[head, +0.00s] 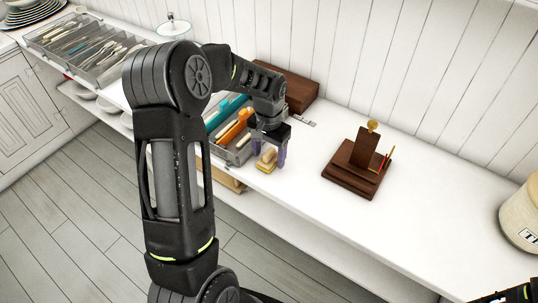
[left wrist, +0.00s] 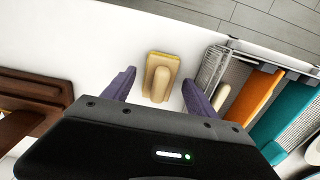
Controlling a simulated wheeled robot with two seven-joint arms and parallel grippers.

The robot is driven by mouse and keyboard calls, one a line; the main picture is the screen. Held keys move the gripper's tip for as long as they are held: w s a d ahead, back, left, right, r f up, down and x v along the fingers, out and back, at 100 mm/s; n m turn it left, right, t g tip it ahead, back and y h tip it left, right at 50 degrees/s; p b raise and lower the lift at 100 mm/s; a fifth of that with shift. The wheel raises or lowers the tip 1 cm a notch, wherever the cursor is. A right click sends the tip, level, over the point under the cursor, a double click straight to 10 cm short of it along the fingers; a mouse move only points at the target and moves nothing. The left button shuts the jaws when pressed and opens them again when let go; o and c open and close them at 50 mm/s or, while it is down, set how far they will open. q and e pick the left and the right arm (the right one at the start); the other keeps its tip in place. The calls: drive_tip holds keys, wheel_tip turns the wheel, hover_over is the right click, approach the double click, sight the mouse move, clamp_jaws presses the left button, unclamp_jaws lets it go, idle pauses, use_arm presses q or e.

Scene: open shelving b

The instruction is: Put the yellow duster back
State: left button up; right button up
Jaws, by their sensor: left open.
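The yellow duster (head: 267,161) is a small block with a pale wooden back and raised handle. It lies on the white shelf top near its front edge, and it also shows in the left wrist view (left wrist: 160,76). My left gripper (head: 270,157) points down over it. In the left wrist view, its purple fingers (left wrist: 158,84) are apart, one on each side of the duster, with gaps visible. The gripper is open and holds nothing. Part of my right arm shows at the bottom right corner of the head view, but its gripper is not visible.
A wire tray (left wrist: 212,68) with orange and teal items stands close beside the duster. A dark wooden stand (head: 362,150) with pencils is to the right. A dark wooden box (head: 290,90) is behind, and a canister (head: 522,215) stands far right. The shelf between stand and canister is clear.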

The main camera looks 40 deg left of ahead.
sight(269, 152)
use_arm(q)
wheel_tip(269, 152, up, 11)
drive_tip(key=shift+r+b, duration=0.2)
drive_tip(key=shift+b, duration=0.2)
